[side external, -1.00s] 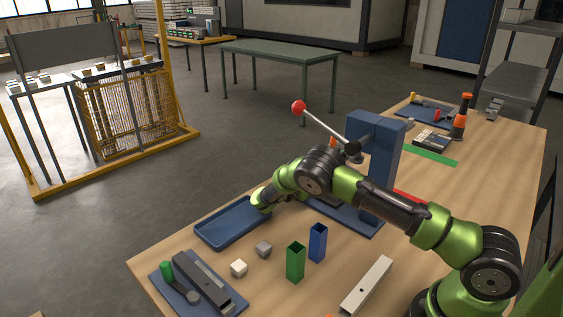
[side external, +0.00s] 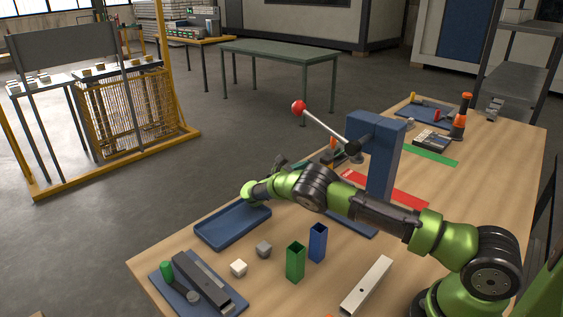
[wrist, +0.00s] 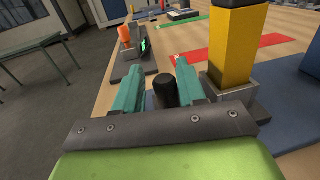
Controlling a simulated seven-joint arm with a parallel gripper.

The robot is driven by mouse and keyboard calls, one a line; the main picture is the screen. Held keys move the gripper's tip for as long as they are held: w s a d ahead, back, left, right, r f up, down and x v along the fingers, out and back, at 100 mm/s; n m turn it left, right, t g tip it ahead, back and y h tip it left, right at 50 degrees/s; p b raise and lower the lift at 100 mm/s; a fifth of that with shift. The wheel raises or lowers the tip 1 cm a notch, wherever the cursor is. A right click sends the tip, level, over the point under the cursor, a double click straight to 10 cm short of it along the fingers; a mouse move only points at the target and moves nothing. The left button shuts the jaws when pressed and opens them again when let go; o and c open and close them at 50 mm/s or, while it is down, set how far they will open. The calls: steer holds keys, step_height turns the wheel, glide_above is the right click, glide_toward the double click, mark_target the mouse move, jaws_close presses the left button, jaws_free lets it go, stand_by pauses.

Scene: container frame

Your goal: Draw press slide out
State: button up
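The press is a blue column (side external: 382,150) on a blue base plate (side external: 357,224). Its lever (side external: 325,126) with a red knob points up and left. In the wrist view a black upright knob (wrist: 165,92) stands between the two teal fingers of my gripper (wrist: 160,82). The fingers are apart, with a small gap on the left of the knob; contact on the right is unclear. A yellow block (wrist: 236,50) on a grey metal piece (wrist: 232,85) is just right of the fingers. In the side view my gripper (side external: 280,163) is partly hidden by my arm, as is the slide area.
A blue tray (side external: 232,222) lies in front of the press. A small device with a screen (wrist: 133,58) is beyond the left finger.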

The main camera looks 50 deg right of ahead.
steer(key=shift+o, duration=0.8)
steer(key=shift+a, duration=0.1)
steer(key=a, duration=0.2)
steer(key=w+a, duration=0.1)
steer(key=a, duration=0.1)
steer(key=shift+a, duration=0.25)
step_height(320, 180, up, 7)
steer(key=shift+a, duration=0.15)
steer(key=shift+r, duration=0.1)
